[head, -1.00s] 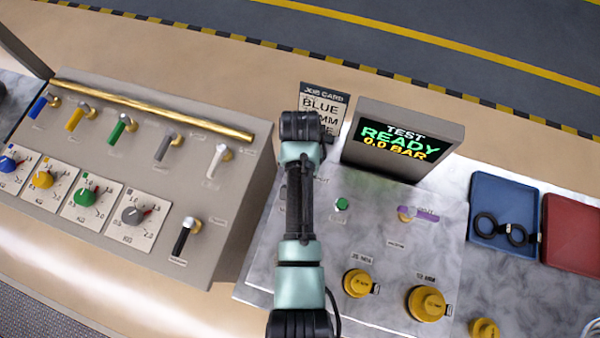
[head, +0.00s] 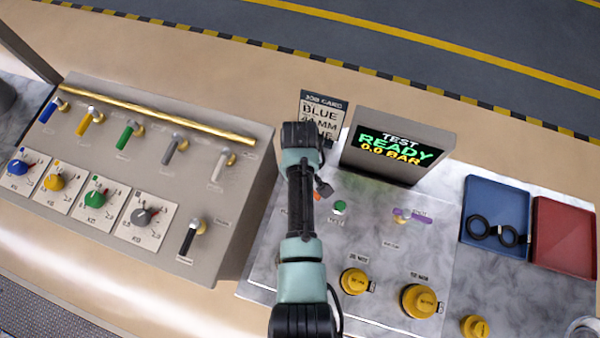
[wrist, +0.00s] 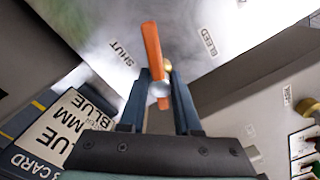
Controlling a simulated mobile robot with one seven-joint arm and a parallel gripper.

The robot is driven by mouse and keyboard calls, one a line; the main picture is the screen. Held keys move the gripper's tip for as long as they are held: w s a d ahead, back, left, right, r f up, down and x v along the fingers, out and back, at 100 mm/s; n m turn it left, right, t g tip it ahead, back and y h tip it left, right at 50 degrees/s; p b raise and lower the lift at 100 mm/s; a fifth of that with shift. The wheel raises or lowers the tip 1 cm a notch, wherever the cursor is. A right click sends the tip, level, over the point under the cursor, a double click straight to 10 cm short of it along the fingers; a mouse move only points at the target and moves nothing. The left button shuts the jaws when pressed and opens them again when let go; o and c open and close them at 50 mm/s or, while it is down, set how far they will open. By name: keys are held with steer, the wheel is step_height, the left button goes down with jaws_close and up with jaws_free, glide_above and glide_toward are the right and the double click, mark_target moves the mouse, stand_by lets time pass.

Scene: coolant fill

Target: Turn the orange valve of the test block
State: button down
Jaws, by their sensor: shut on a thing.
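The orange valve (wrist: 152,50) is a lever handle on a round metal hub. In the wrist view it points away from me, between the printed words SHUT and BLEED. My gripper (wrist: 160,75) has one dark finger on each side of the lever near its hub and is shut on it. In the head view my arm hides most of the valve. Only a small orange bit (head: 317,196) shows beside my gripper (head: 323,187). The test block (head: 375,265) is a pale panel under my arm. Its display (head: 398,146) reads TEST READY 0.0 BAR.
A green button (head: 340,207) and a purple lever (head: 411,215) sit right of my arm. Yellow caps (head: 419,301) stand in front. The job card (head: 322,112) is behind my wrist. The grey console (head: 70,150) with coloured levers and dials is left. Blue (head: 496,198) and red (head: 565,235) trays lie right.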

steer(key=n+p, duration=0.1)
steer(key=n, duration=0.3)
steer(key=shift+w+r+n, duration=0.1)
steer(key=shift+n, duration=0.3)
stand_by(0.4)
steer(key=c, duration=0.6)
jaws_free()
step_height(320, 180, up, 13)
steer(key=shift+f+b, duration=0.1)
steer(key=shift+b, duration=0.75)
